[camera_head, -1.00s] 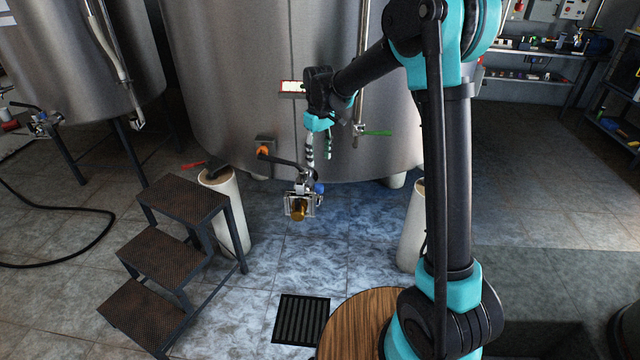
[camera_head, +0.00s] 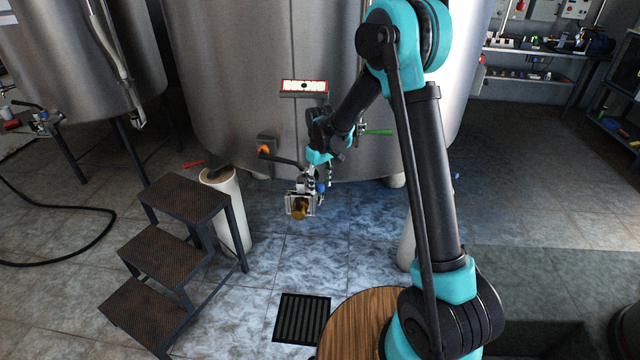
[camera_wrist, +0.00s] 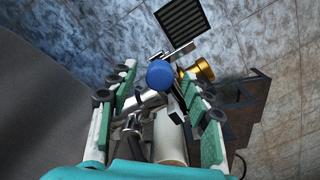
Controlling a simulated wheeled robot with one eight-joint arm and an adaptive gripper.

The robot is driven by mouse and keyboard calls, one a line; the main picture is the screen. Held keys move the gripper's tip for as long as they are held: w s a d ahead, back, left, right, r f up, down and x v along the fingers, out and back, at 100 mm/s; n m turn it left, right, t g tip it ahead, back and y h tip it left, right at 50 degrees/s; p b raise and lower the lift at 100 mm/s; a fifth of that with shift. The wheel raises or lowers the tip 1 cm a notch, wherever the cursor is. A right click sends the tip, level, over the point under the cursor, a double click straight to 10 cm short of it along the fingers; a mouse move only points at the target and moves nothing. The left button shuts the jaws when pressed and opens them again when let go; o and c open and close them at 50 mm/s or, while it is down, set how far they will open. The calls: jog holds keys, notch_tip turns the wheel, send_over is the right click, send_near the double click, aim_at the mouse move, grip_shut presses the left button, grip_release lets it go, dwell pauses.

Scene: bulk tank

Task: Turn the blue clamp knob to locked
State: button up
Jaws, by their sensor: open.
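The blue clamp knob (camera_wrist: 160,74) shows in the wrist view between the fingertips of my gripper (camera_wrist: 163,97), with clear room to each side. In the head view the knob (camera_head: 320,187) is a small blue spot at the right of the outlet fitting (camera_head: 301,204) below the tank. My gripper (camera_head: 318,174) hangs right above it, pointing down. Its fingers stand apart; I see no contact with the knob. The brass-coloured end (camera_wrist: 198,70) of the fitting lies right of the knob in the wrist view. Some of the fitting is hidden behind the knob.
The large steel tank (camera_head: 240,80) stands behind the fitting. Metal steps (camera_head: 185,200) stand to the left. A green handle (camera_head: 377,132) and an orange knob (camera_head: 264,150) sit near the tank's lower front. A floor drain (camera_head: 302,319) lies in front on open floor.

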jog(key=shift+c, duration=0.2)
grip_shut()
jog(key=shift+m, duration=0.4)
jog(key=m, duration=0.3)
jog(key=shift+m, duration=0.3)
jog(key=m, duration=0.4)
jog(key=shift+m, duration=0.3)
jog(key=m, duration=0.8)
jog(key=shift+m, duration=0.6)
